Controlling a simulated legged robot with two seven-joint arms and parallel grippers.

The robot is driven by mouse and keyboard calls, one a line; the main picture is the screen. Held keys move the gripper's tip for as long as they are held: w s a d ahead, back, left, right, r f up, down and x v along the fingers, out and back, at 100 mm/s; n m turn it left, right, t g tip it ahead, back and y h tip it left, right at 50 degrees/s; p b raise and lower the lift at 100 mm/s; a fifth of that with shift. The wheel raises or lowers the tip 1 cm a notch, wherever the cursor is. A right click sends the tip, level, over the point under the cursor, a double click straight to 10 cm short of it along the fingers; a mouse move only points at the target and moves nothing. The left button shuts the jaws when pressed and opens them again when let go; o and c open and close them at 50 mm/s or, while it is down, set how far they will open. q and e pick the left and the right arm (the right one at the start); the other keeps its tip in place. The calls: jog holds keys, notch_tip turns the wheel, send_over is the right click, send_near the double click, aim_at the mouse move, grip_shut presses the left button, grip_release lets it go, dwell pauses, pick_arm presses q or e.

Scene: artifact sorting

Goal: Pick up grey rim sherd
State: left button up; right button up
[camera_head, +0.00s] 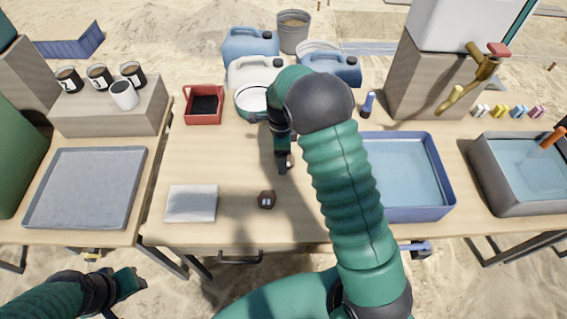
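I cannot clearly make out a grey rim sherd. A small dark brown piece (267,200) with a pale patch lies on the middle table, right of a white folded cloth or pad (191,203). My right gripper (284,168) points down over the table behind the brown piece. A small brownish bit shows beside its fingertips; I cannot tell whether it is held. My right arm hides the table to the right of the gripper. My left gripper (134,281) is low at the left, off the table's front edge; its fingers are too small to read.
A grey tray (50,208) lies on the left table. A blue water basin (447,190) is right of my arm, and a grey basin (488,185) stands farther right.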

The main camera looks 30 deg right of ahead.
jog(key=shift+d+f, duration=0.3)
jog(key=shift+f, duration=0.2)
jog(key=shift+d, duration=0.1)
jog(key=shift+a+r, duration=0.1)
jog(key=shift+a, duration=0.1)
jog(key=c, duration=1.1)
jog(key=shift+r, duration=0.15)
jog(key=shift+c, duration=0.2)
